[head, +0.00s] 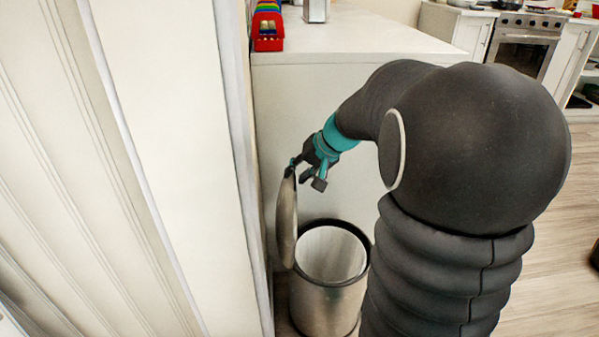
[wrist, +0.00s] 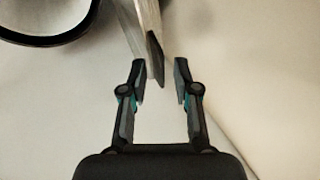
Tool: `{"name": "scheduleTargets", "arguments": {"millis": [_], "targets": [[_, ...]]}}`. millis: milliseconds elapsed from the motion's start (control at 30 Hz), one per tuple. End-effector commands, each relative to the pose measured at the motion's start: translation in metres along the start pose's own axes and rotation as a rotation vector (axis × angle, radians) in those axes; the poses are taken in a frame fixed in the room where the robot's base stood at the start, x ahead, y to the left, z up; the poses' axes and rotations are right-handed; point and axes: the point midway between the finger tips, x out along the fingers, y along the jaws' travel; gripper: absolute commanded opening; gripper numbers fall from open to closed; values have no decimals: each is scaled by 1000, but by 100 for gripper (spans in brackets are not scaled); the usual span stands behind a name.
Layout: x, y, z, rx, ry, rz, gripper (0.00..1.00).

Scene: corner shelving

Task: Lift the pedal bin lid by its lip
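The pedal bin (head: 328,291) is a metal cylinder with a dark rim, and I see into its pale inside. Its lid (head: 287,222) stands raised, about upright, at the bin's left side. My gripper (head: 305,173) is at the top edge of the lid. In the wrist view my gripper (wrist: 160,82) is open. The bin's rim (wrist: 42,40) shows at upper left.
A tall white panel (head: 180,150) stands close left of the lid. A white counter (head: 350,35) stands behind the bin, with a red container (head: 268,42) on top. An oven (head: 522,48) is at the far right. Wooden floor (head: 562,220) is open at right.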

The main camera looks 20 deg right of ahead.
Motion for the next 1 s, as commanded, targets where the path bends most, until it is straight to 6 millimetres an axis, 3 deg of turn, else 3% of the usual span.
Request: {"name": "scheduleTargets", "arguments": {"millis": [267, 700, 1000], "targets": [[-10, 0, -1, -1, 4, 1, 30], [-91, 1, -1, 0, 6, 1, 30], [-119, 0, 0, 0, 1, 0, 30]]}}
